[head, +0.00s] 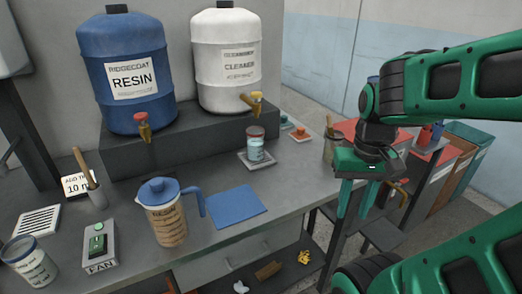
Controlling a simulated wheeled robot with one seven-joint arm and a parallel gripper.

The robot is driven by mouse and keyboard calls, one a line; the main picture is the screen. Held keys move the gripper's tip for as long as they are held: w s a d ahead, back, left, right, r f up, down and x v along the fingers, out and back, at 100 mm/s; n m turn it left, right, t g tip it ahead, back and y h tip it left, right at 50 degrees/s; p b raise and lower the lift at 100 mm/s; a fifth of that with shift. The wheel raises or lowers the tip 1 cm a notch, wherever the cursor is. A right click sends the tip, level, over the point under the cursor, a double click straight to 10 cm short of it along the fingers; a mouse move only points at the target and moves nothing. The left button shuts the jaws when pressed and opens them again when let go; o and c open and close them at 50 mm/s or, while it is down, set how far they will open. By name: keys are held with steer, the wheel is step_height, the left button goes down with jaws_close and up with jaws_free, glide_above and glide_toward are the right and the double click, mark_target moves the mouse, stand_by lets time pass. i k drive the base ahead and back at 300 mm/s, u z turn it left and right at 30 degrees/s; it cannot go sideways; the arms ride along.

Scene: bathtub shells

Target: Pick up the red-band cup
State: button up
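The red-band cup (256,148) is a small clear or pale cup with a red band around its top and a label. It stands upright on a small square grey pad (243,162) under the white cleaner drum's tap. My gripper (354,213) hangs to the right of the cup, past the bench's right edge, with its fingers pointing down. The two green fingers are apart with nothing seen between them. A second cup (32,267), with a blue band, stands at the lower left.
A blue resin drum (121,98) and white cleaner drum (223,85) stand on a dark riser. A blue-lidded jug (166,222), blue mat (234,206) and fan switch box (99,246) are on the grey bench. Bare bench top lies between the mat and the cup's pad.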

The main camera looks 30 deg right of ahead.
mark_target(256, 135)
steer(key=z, duration=2.65)
steer(key=k, duration=0.8)
steer(key=u, duration=0.95)
steer(key=i, duration=1)
steer(key=z, duration=0.05)
